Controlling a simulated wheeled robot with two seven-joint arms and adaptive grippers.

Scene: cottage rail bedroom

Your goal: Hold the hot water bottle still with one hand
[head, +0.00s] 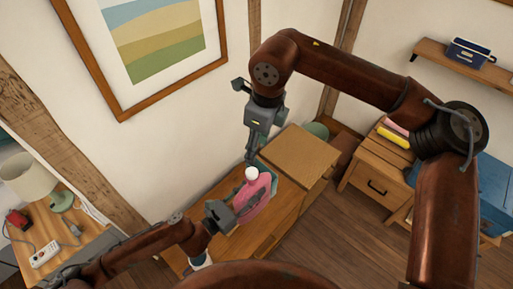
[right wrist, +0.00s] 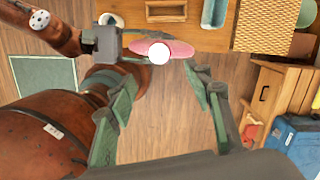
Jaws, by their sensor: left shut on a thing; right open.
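The hot water bottle is pink with a white cap. It shows in the head view (head: 262,189) above the wooden bench top, and in the right wrist view (right wrist: 181,48). My left gripper (head: 232,208) is shut on the bottle's left side; it also shows in the right wrist view (right wrist: 118,43). My right gripper (head: 249,158) is above the white cap (head: 252,173), pointing down. In the right wrist view its two fingers (right wrist: 163,78) are spread apart with nothing between them, and the cap lies beyond the fingertips. The bottle's lower part is partly hidden by my left gripper.
A side table with a lamp (head: 35,178) and a white power strip (head: 45,254) is at the left. A wooden drawer cabinet (head: 373,177) and a blue chest (head: 488,184) stand at the right.

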